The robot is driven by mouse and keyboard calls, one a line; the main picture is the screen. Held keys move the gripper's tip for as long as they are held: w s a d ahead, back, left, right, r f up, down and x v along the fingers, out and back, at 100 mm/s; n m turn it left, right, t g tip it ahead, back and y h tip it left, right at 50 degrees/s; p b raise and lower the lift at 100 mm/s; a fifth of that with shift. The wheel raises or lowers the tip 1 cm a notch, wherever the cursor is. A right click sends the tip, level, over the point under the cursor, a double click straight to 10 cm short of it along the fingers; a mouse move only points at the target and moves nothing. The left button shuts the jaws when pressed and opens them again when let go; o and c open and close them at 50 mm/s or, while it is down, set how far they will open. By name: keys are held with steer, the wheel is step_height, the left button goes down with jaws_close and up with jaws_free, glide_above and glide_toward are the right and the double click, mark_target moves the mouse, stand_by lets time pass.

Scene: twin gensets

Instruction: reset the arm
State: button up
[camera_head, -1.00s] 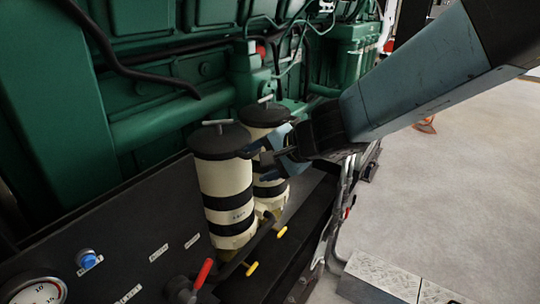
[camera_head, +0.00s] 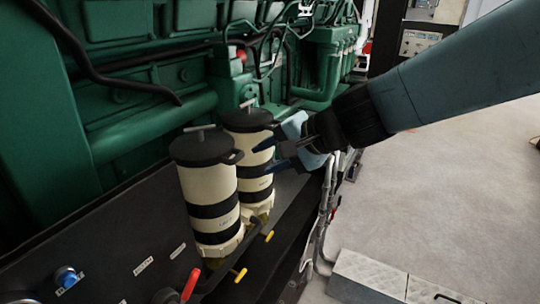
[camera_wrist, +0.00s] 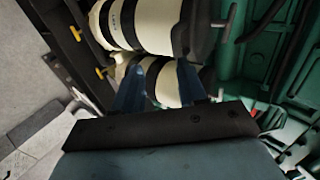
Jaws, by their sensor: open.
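My gripper (camera_head: 268,155) is open, its two blue-tipped fingers spread at the right side of the rear filter canister (camera_head: 258,182). In the wrist view the fingers (camera_wrist: 160,85) point toward two cream canisters with black bands. The front canister (camera_head: 212,205) stands to the left, upright, with a black lid and a T-handle. Nothing shows held between the fingers. Whether a fingertip touches the rear canister I cannot tell. My arm comes in from the upper right.
The green engine (camera_head: 130,100) fills the left and back. A red-handled valve (camera_head: 190,284) and yellow-handled taps (camera_head: 240,275) sit below the canisters. Metal pipes (camera_head: 322,215) run along the right edge. A tread-plate step (camera_head: 372,276) lies at the lower right. Open floor (camera_head: 440,190) is on the right.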

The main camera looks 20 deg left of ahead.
stand_by(0.4)
steer(key=w+d+r+n+t+h, duration=0.1)
steer(key=w+d+r+h, duration=0.1)
steer(key=d, duration=0.9)
steer(key=w+d+r+n+t+h, duration=0.1)
steer(key=w+d+r+t+h, duration=0.1)
steer(key=d, duration=0.9)
steer(key=s+d+h, duration=0.2)
steer(key=d+h, duration=0.1)
steer(key=d, duration=0.7)
steer(key=s+d+t+h, duration=0.1)
steer(key=s+d+h, duration=0.2)
steer(key=d, duration=0.8)
steer(key=shift+d+f, duration=0.15)
steer(key=shift+d, duration=0.15)
